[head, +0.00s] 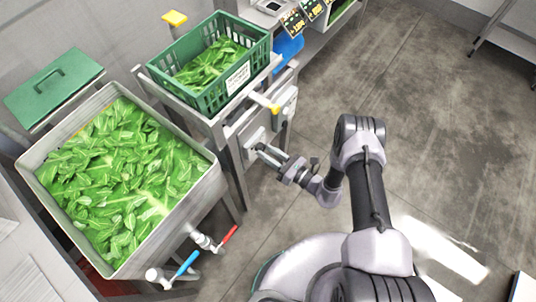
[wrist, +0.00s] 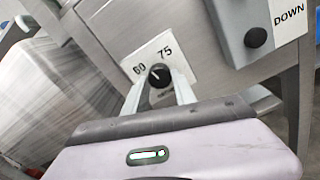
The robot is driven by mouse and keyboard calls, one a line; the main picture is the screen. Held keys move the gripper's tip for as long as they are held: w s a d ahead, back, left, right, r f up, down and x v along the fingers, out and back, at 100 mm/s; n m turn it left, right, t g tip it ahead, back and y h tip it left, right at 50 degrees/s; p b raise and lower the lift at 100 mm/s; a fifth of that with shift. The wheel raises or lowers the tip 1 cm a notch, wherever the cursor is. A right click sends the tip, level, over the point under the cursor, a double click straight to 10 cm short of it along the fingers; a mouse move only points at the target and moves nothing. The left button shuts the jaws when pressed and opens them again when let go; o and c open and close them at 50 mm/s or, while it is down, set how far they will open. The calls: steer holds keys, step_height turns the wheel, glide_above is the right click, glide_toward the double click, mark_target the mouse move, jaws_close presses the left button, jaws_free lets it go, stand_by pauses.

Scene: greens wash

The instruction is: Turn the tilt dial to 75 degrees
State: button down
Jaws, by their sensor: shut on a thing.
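The tilt dial (wrist: 158,75) is a small black knob on a white plate (wrist: 186,55) marked 60 and 75. The plate is fixed to the grey metal front of the stand. My gripper (wrist: 159,84) is shut on the dial, one pale finger on each side of it. A light mark on the dial seems to point up and left, toward the 60 side; its exact setting is hard to tell. In the head view my gripper (head: 262,148) reaches the stand's front panel, and the dial itself is hidden there.
A grey box with a black knob (wrist: 256,37) and a DOWN label (wrist: 289,14) is right of the dial. A green crate of leaves (head: 262,62) stands above. A sink full of leaves (head: 207,180) with red and blue valve handles is left. Open floor lies right.

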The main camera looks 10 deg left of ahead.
steer(key=m+b, duration=0.3)
steer(key=m, duration=0.3)
steer(key=shift+s+f, duration=0.1)
steer(key=shift+f, duration=0.05)
steer(key=m+b, duration=0.2)
steer(key=m, duration=0.3)
steer(key=shift+m, duration=0.4)
steer(key=c, duration=1)
jaws_free()
steer(key=shift+r, duration=0.2)
